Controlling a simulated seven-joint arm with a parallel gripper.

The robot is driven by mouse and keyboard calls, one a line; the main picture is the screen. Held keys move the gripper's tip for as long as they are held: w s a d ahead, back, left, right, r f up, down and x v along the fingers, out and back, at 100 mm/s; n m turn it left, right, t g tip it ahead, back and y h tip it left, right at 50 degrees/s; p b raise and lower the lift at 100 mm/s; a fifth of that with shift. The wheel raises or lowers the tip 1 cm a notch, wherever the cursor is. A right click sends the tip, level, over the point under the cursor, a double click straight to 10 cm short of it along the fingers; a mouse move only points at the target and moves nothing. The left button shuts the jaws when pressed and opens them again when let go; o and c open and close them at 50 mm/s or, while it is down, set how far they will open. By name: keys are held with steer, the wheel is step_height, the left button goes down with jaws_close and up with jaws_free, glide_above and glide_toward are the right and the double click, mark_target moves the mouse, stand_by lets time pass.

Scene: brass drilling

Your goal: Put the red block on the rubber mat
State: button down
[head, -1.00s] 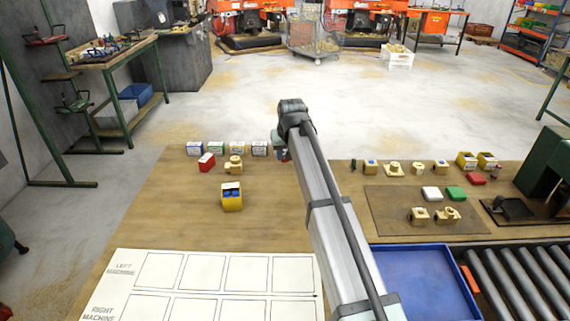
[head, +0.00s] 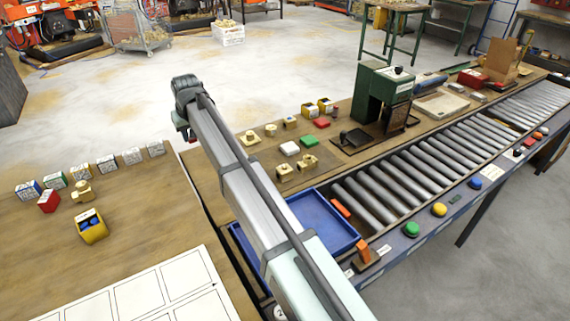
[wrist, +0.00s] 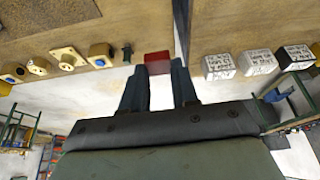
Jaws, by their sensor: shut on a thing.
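A red block (wrist: 157,63) shows between my fingertips in the wrist view. My gripper (wrist: 160,80) is shut on it; it also shows partly, behind my arm, in the head view (head: 184,128). The gripper is near the gap between two tables, to the left of the rubber mat. The dark rubber mat (head: 314,148) lies on the right-hand table, partly hidden by my arm. A white block (head: 289,148), a green block (head: 306,138) and brass fittings (head: 308,162) are on it.
Another red block (head: 321,122) lies just beyond the mat. Brass fittings (head: 250,137) stand behind it. A blue tray (head: 325,225) and roller conveyor (head: 400,180) lie in front and right. A green machine (head: 382,95) stands right of the mat. Cartons (head: 107,163) stand on the left table.

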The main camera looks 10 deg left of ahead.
steer(key=w+d+f+m, duration=0.15)
steer(key=w+d, duration=0.25)
steer(key=d, duration=0.6)
steer(key=w+d+f+m, duration=0.1)
steer(key=w+d+f, duration=0.25)
steer(key=d, duration=0.75)
steer(key=shift+s+d+f+n, duration=0.15)
steer(key=shift+s+f+n, duration=0.2)
steer(key=shift+f, duration=1.4)
steer(key=shift+s+d+f+n, duration=0.1)
steer(key=shift+s+f+n, duration=0.3)
steer(key=shift+f, duration=1.4)
steer(key=shift+s+d+f+n, duration=0.15)
steer(key=shift+s+f+n, duration=0.2)
steer(key=shift+f, duration=1.4)
steer(key=shift+f, duration=0.1)
steer(key=c, duration=0.9)
jaws_free()
steer(key=shift+o, duration=0.2)
steer(key=v, duration=1.2)
